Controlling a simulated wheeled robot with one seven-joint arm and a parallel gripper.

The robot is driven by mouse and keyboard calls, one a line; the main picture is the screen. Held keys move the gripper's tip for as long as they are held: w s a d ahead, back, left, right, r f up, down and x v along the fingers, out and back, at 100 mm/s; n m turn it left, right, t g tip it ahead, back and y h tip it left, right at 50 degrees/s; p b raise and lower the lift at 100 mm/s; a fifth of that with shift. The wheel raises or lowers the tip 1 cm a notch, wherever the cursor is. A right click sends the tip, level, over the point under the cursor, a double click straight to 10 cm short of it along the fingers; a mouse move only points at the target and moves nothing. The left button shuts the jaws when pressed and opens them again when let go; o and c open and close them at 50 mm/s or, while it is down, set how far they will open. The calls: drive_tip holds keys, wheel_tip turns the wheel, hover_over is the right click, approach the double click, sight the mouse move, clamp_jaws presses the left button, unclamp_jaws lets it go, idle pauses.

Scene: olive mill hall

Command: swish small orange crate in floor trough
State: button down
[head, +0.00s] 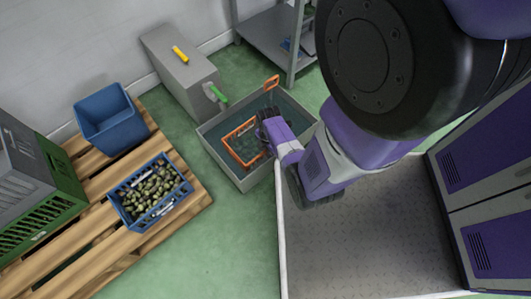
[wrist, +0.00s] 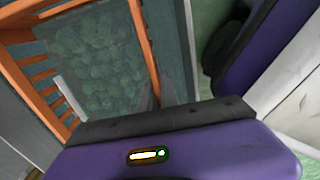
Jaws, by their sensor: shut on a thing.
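The small orange crate (head: 232,151) sits tilted inside the grey floor trough (head: 211,147), which holds dark water. In the wrist view the orange crate (wrist: 146,48) fills the upper left, with slatted sides and a blurred mass of green olives (wrist: 95,60) seen through a bluish tint. My gripper (head: 262,137) reaches into the trough from the right and is shut on the crate's near-right side. In the wrist view the fingertips (wrist: 160,92) are partly hidden. An orange handle-like piece (head: 271,83) stands up at the trough's far corner; I cannot tell whether it joins the crate.
A grey box (head: 180,68) with a yellow item on top and a green-handled tap stands behind the trough. A pallet (head: 108,235) on the left bears an empty blue bin (head: 107,118), a blue crate of olives (head: 127,218) and a green crate (head: 40,228). A metal shelf (head: 262,38) stands behind.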

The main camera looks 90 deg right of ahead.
drive_tip(key=shift+s+d, duration=0.95)
drive_tip(key=shift+s, duration=0.15)
drive_tip(key=shift+w+a+p, duration=0.3)
drive_tip(key=shift+w+a, duration=0.5)
drive_tip(key=shift+w, duration=0.2)
drive_tip(key=shift+w+a+p, duration=0.25)
drive_tip(key=shift+w+a, duration=0.5)
drive_tip(key=shift+w, duration=0.2)
drive_tip(key=shift+s+d, duration=0.8)
drive_tip(key=shift+s, duration=0.15)
drive_tip(key=shift+r, duration=0.15)
drive_tip(key=shift+s+r, duration=0.15)
drive_tip(key=shift+r, duration=0.15)
drive_tip(key=r+p, duration=1.1)
drive_tip(key=r, duration=0.1)
drive_tip(key=shift+s+d+r+p, duration=0.1)
drive_tip(key=shift+s+r+p, duration=0.2)
drive_tip(key=shift+p, duration=0.1)
drive_tip(key=shift+w+r+p, duration=0.35)
drive_tip(key=shift+r, duration=0.35)
